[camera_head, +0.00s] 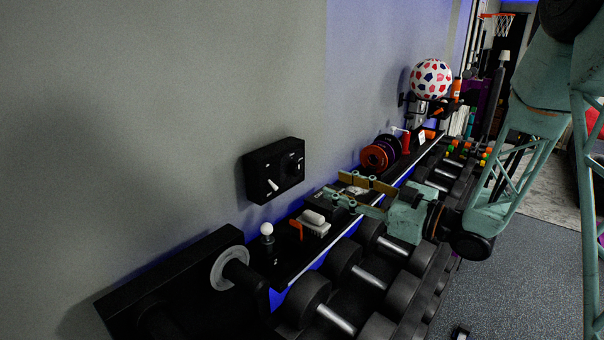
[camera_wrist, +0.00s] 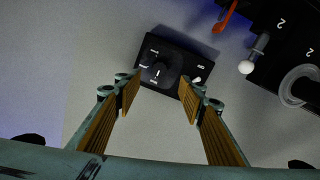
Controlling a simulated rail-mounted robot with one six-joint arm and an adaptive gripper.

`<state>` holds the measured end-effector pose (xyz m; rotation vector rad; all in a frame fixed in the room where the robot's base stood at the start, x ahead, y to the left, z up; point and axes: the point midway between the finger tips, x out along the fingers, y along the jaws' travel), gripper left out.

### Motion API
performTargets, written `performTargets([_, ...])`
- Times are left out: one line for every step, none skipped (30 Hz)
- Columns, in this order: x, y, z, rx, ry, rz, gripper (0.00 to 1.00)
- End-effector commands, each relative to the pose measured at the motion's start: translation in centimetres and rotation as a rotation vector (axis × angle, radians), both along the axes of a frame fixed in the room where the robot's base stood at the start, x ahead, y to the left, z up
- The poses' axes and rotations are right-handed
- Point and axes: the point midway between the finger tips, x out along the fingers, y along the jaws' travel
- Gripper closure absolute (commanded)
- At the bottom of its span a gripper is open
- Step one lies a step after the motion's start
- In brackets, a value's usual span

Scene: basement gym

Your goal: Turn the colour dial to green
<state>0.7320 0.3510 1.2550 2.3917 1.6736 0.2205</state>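A black box (camera_head: 262,178) is mounted on the grey wall. It carries a round dark dial (camera_head: 289,165) and a small white-tipped lever (camera_head: 272,185). In the wrist view the box (camera_wrist: 178,49) lies ahead between my fingers, with the dial (camera_wrist: 157,72) near its lower left and the lever (camera_wrist: 196,80) at its right. Small white labels surround the dial but are too small to read, so its colour setting cannot be told. My gripper (camera_head: 335,186) is open and empty, apart from the box, to its right in the head view. Its tan-padded fingers also show in the wrist view (camera_wrist: 160,84).
Below the box a shelf holds a white-ball lever (camera_head: 267,230), an orange-red lever (camera_head: 297,228) and a grey item (camera_head: 314,220). A black panel with a pale ring (camera_head: 230,268) is at lower left. Dumbbells (camera_head: 345,265) line a rack under the shelf. The wall around the box is bare.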

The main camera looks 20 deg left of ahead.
Motion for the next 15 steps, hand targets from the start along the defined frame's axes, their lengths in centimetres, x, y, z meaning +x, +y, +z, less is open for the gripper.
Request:
performTargets([0.0, 0.3, 0.0, 0.000, 0.000, 0.001, 0.63])
performTargets([0.1, 0.5, 0.0, 0.000, 0.000, 0.002, 0.63])
performTargets([0.2, 0.8, 0.0, 0.000, 0.000, 0.002, 0.63])
performTargets([0.3, 0.9, 0.0, 0.000, 0.000, 0.002, 0.63])
performTargets([0.4, 1.2, 0.0, 0.001, 0.000, 0.001, 0.63])
performTargets([0.5, 1.5, 0.0, 0.001, 0.000, 0.001, 0.63])
performTargets([0.6, 1.7, 0.0, 0.001, 0.000, 0.001, 0.63])
performTargets([0.6, 2.0, 0.0, 0.001, 0.000, 0.001, 0.63])
performTargets([0.7, 2.4, 0.0, 0.000, 0.000, 0.002, 0.63])
performTargets([0.9, 2.7, 0.0, 0.000, 0.000, 0.002, 0.63])
performTargets([1.0, 3.0, 0.0, 0.000, 0.000, 0.002, 0.63])
performTargets([1.2, 3.4, 0.0, 0.001, 0.000, 0.001, 0.63])
performTargets([1.3, 3.7, 0.0, 0.000, 0.000, 0.001, 0.63])
performTargets([1.4, 4.0, 0.0, 0.000, 0.000, 0.001, 0.63])
performTargets([1.5, 4.5, 0.0, 0.000, 0.000, 0.002, 0.63])
